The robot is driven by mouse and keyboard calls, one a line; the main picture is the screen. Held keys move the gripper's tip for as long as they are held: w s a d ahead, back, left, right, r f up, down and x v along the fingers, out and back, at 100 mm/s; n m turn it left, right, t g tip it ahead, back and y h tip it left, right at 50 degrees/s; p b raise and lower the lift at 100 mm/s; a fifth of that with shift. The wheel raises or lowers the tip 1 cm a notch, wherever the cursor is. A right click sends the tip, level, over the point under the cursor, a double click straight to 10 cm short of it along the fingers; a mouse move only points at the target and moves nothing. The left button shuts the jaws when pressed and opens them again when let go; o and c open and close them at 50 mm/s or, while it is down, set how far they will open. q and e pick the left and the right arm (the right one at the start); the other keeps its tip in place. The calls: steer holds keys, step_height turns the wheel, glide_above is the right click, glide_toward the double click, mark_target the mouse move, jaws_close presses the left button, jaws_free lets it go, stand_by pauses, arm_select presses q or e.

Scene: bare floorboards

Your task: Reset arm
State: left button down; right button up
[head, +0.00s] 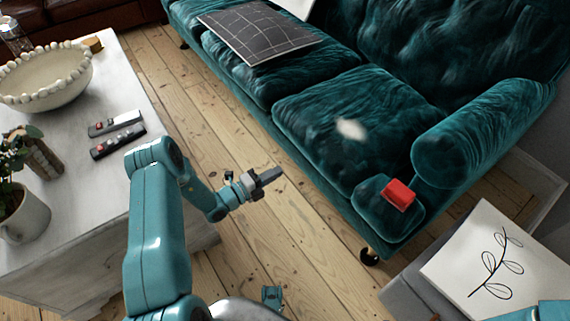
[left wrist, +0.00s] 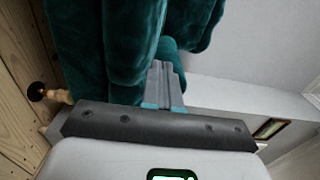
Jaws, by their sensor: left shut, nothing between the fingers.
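My left arm comes in from the lower left in the head view, and its gripper (head: 268,176) is over the floorboards between the white table and the teal sofa. The fingers are shut together with nothing between them. The closed fingers also show in the left wrist view (left wrist: 163,85), in front of teal upholstery, touching nothing that I can see. My right gripper is not in view; only a teal part shows at the bottom right corner of the head view.
The white table (head: 78,185) holds a beaded bowl (head: 45,80), two remotes (head: 116,123) and a potted plant (head: 22,212). A leaf print (head: 495,262) lies at the lower right.

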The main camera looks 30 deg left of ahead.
arm_select(q)
steer(key=d+r+m+g+h, duration=0.2)
steer(key=d+r+h, duration=0.1)
steer(key=d, duration=0.4)
steer(key=d+r+m+g+h, duration=0.1)
steer(key=d+r+m+h, duration=0.15)
steer(key=d, duration=0.45)
steer(key=s+d+f+m+g+h, duration=0.2)
steer(key=s+d+m+g+h, duration=0.1)
steer(key=s+d+m+g, duration=0.7)
steer(key=s+d+f+m+g+y, duration=0.1)
steer(key=s+d+m+g+y, duration=0.15)
steer(key=s+m, duration=0.2)
steer(key=s+d+f+m+g+y, duration=0.1)
steer(key=s+d+f+m+g, duration=0.1)
steer(key=s+d+m+g, duration=0.3)
steer(key=s+a+f+m+t+y, duration=0.1)
steer(key=s+a+f+m+y, duration=0.65)
steer(key=m, duration=0.95)
steer(key=w+a+r+m+t+p, duration=0.1)
steer(key=w+a+r+m+t, duration=0.1)
steer(key=w+m+t, duration=0.3)
step_height(320, 180, up, 27)
steer(key=s+m+g+p, duration=0.1)
steer(key=s+p, duration=0.1)
steer(key=p, duration=2.4)
steer(key=shift+f+g+p, duration=0.2)
steer(key=shift+g+p, duration=0.15)
steer(key=shift+p, duration=0.05)
